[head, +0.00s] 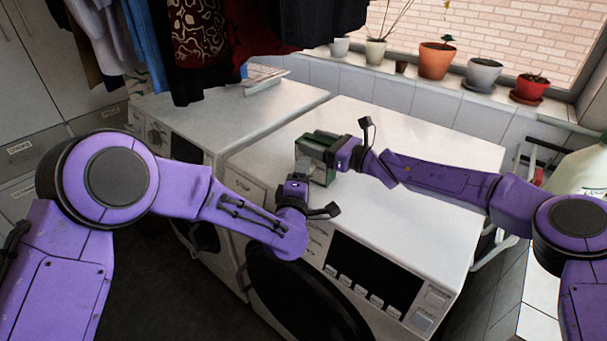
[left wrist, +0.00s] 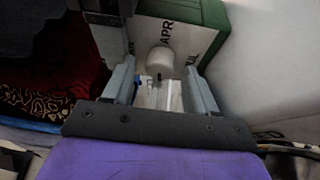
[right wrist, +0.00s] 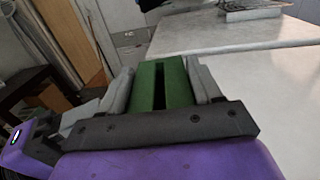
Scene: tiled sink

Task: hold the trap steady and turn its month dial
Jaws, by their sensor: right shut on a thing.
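The trap is a green box (head: 331,178) with a pale front face, standing on the white washing machine's top near its front edge. Its face shows in the left wrist view (left wrist: 186,47) with the letters APR and UL beside a round white dial (left wrist: 160,60). My right gripper (head: 328,148) is shut on the trap's green body, which sits between its fingers in the right wrist view (right wrist: 148,80). My left gripper (head: 297,176) is open in front of the face. Its fingers lie on either side of the dial with gaps visible. The dial's pointer is not clear.
The white machine top (head: 410,140) is clear around the trap. A second machine (head: 230,115) stands to the left. Clothes (head: 200,40) hang above it. Potted plants (head: 437,60) line the windowsill, and a pale bottle (head: 583,175) stands at the right.

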